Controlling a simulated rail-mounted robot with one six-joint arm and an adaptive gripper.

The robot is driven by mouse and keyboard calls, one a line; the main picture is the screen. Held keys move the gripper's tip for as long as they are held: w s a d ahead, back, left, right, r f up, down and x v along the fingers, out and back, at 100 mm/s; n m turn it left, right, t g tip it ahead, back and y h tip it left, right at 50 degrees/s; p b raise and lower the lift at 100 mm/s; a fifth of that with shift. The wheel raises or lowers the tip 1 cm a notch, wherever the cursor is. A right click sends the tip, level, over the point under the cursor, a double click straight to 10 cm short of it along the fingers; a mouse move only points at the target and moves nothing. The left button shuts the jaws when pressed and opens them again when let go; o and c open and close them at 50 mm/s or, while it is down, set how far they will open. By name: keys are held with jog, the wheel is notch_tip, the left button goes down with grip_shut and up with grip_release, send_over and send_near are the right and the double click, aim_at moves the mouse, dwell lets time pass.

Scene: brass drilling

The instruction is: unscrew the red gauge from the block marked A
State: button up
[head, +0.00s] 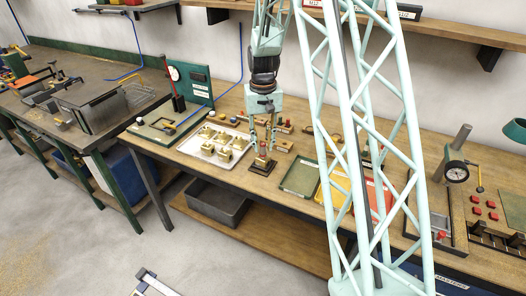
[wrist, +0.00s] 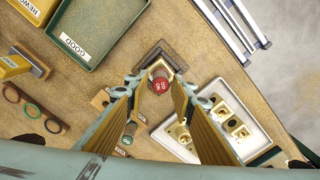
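The red gauge (wrist: 160,84), with pale figures on its top face, stands upright on a small brass block (wrist: 159,67) in a dark holder (wrist: 147,52). In the head view the holder (head: 262,166) is near the front edge of the bench. I cannot read a letter A on the block, which is partly hidden. My gripper (wrist: 160,82) points down with its two fingers on either side of the gauge. The fingers look spread, with a small gap beside the gauge, and hold nothing that I can see. The fingers also show in the head view (head: 262,147).
A white tray (head: 187,148) with several brass blocks lies left of the holder. A green tray (head: 300,178) labelled GOOD, a yellow tray (head: 335,199) and a red tray (head: 378,202) lie to the right. Wooden gauge racks (head: 283,145) stand behind.

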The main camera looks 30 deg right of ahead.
jog(key=shift+m, duration=0.7)
jog(key=shift+c, duration=0.7)
jog(key=c, duration=0.5)
jog(key=shift+n, duration=0.3)
jog(key=shift+a+n, duration=0.1)
jog(key=shift+n, duration=2.8)
jog(key=shift+r+n+b, duration=0.1)
jog(key=shift+n+b, duration=0.3)
jog(key=shift+n, duration=2.6)
